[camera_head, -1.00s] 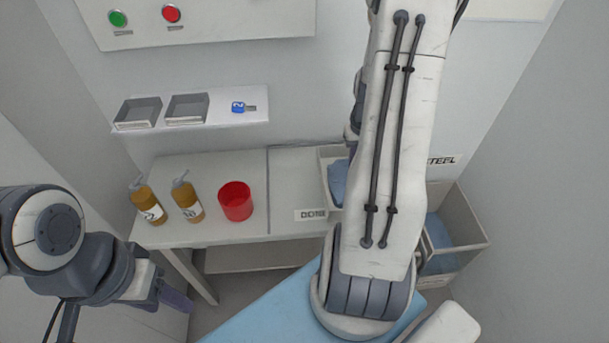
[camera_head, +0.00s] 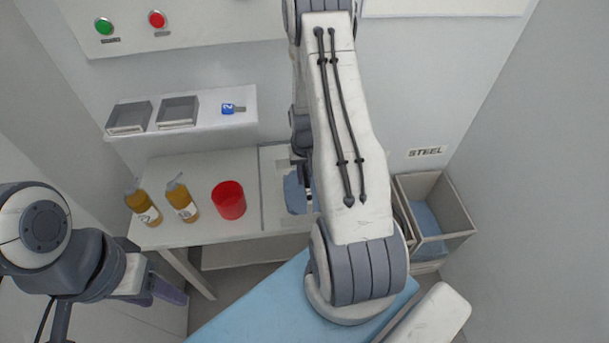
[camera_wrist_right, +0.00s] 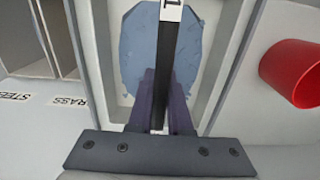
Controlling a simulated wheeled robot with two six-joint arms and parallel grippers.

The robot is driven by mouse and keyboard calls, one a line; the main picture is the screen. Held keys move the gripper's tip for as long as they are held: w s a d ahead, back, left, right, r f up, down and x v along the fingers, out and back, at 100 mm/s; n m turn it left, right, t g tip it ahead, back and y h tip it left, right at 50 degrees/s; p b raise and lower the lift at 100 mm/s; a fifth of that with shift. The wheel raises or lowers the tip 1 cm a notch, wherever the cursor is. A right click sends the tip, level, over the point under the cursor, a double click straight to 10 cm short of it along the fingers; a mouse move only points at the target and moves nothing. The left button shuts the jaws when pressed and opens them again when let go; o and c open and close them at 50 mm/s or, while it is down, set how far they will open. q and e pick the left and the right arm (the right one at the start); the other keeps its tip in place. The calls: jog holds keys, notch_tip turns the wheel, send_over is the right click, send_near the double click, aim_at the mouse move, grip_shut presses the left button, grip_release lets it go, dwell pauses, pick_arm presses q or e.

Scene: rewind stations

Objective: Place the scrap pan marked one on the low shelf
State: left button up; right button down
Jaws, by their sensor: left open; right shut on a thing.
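A pale grey pan (camera_wrist_right: 215,112) with a rough blue filling fills the middle of the right wrist view. I take it for the scrap pan. My right gripper (camera_wrist_right: 161,92) is shut on a dark bar over it, which has a partly cut-off mark on its white end. In the head view the blue filling (camera_head: 294,192) shows left of my right arm, which hides most of the pan. My left gripper (camera_head: 168,289) is open and empty at lower left. A low shelf (camera_head: 240,255) shows under the worktable.
On the worktable (camera_head: 205,237) stand two amber bottles (camera_head: 144,204) (camera_head: 182,200) and a red cup (camera_head: 229,201). A wall shelf (camera_head: 205,122) holds two grey trays (camera_head: 129,117) (camera_head: 178,111) and a blue tag. A bin (camera_head: 455,205) with blue contents stands at right, below a STEEL label.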

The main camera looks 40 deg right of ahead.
jog(key=shift+f, duration=0.2)
jog(key=shift+f, duration=0.15)
jog(key=c, duration=0.8)
grip_release()
jog(key=shift+c, duration=0.2)
